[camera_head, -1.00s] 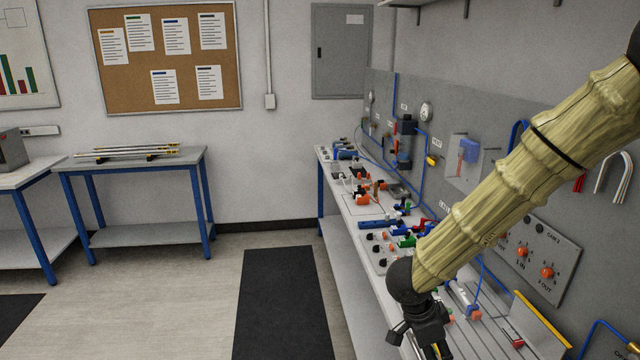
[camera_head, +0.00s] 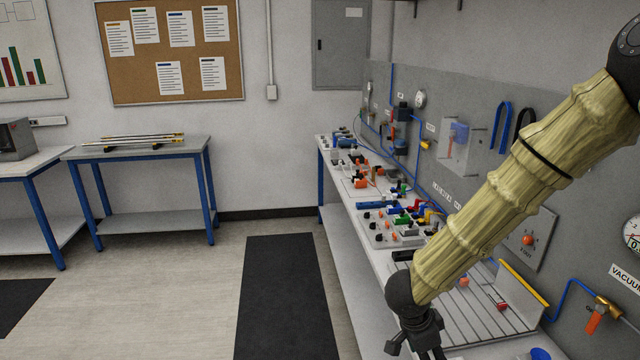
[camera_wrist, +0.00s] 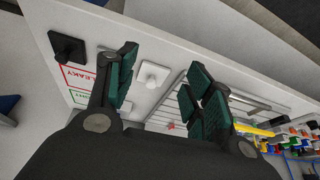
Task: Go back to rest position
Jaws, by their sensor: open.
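My gripper (camera_wrist: 165,95) is open and empty in the wrist view, its dark green finger pads apart. In the head view it hangs at the lower end of my arm, beside the front edge of the workbench (camera_head: 345,215); its fingertips are cut off by the bottom of the picture. Behind the fingers, the wrist view shows a white square piece (camera_wrist: 153,73) and a black square piece (camera_wrist: 67,47) on a pale surface.
The bench holds several colourful fittings (camera_head: 400,215) and a slotted plate (camera_head: 470,315) with a yellow edge. A grey panel with gauges and blue hoses stands behind. A table with rods (camera_head: 135,140) is at the left. Floor with a black mat (camera_head: 280,300) lies clear between.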

